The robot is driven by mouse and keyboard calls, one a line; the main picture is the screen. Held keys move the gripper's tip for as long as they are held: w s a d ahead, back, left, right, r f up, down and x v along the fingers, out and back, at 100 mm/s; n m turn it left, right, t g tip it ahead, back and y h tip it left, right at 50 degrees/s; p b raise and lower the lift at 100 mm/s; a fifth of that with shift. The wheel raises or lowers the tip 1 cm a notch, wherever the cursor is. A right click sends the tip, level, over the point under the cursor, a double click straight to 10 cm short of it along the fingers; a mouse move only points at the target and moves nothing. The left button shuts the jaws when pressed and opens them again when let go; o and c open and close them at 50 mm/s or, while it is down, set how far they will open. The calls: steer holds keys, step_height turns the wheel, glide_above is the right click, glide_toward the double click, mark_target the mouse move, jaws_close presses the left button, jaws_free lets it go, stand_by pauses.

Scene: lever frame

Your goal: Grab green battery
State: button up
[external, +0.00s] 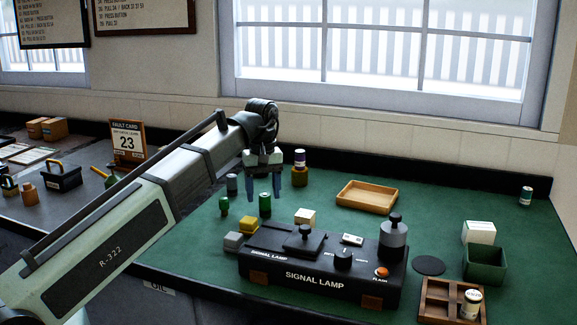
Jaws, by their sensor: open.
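A green cylinder (265,205), which looks like the green battery, stands upright on the green mat behind the signal lamp box. My gripper (264,194) points down with its two blue-tipped fingers apart and nothing between them. In the picture, the fingers sit just above the cylinder, one to each side of its top. I cannot tell from this view whether they are directly over it in depth. A smaller green peg-like piece (224,207) stands to the left of the cylinder.
The black signal lamp box (318,282) stands in front. Yellow (248,226), grey (233,241) and cream (305,217) blocks are close by. A dark cylinder (232,185) stands behind left, a banded can (299,160) behind right. A wooden tray (366,206) lies right.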

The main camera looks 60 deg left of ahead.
mark_target(265, 193)
step_height(265, 193, down, 4)
steer(key=shift+w+f, duration=0.1)
steer(key=shift+w, duration=0.05)
steer(key=c, duration=1.2)
steer(key=shift+o, duration=0.2)
steer(key=shift+r, duration=0.2)
